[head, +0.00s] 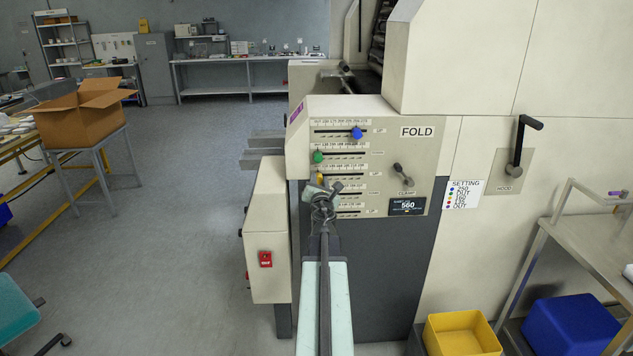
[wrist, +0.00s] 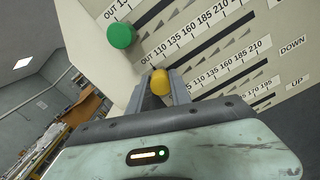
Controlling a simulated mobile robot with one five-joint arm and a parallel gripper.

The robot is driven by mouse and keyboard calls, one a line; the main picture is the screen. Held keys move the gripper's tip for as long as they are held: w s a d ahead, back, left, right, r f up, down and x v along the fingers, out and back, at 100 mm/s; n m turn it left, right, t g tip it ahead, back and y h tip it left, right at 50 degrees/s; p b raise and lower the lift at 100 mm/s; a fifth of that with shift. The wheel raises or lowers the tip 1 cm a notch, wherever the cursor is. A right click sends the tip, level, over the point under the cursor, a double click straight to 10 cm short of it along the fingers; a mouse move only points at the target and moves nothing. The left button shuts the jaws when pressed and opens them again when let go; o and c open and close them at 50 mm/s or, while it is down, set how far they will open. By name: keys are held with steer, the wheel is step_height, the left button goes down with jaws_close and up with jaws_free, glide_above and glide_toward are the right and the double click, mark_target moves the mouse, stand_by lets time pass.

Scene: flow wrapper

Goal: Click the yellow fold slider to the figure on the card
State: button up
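The yellow fold slider (head: 319,177) sits at the left end of its slot on the FOLD panel (head: 420,155). In the wrist view the yellow slider knob (wrist: 161,82) is by the OUT end of its scale, left of the 110 mark. My gripper (wrist: 165,85) has its fingertips on either side of this knob; whether they press on it is unclear. In the head view my gripper (head: 322,194) partly covers the lower slots. The white SETTING card (head: 464,194) is right of the panel, with coloured dots and figures too small to read surely.
A green knob (head: 318,157) is above, near its slot's left end; it also shows in the wrist view (wrist: 121,36). A blue knob (head: 357,133) is farther right. A clamp lever (head: 403,174) and a display (head: 407,206) are right of the slots.

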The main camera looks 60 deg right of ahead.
jaws_close()
steer(key=shift+w+a, duration=0.1)
stand_by(1.0)
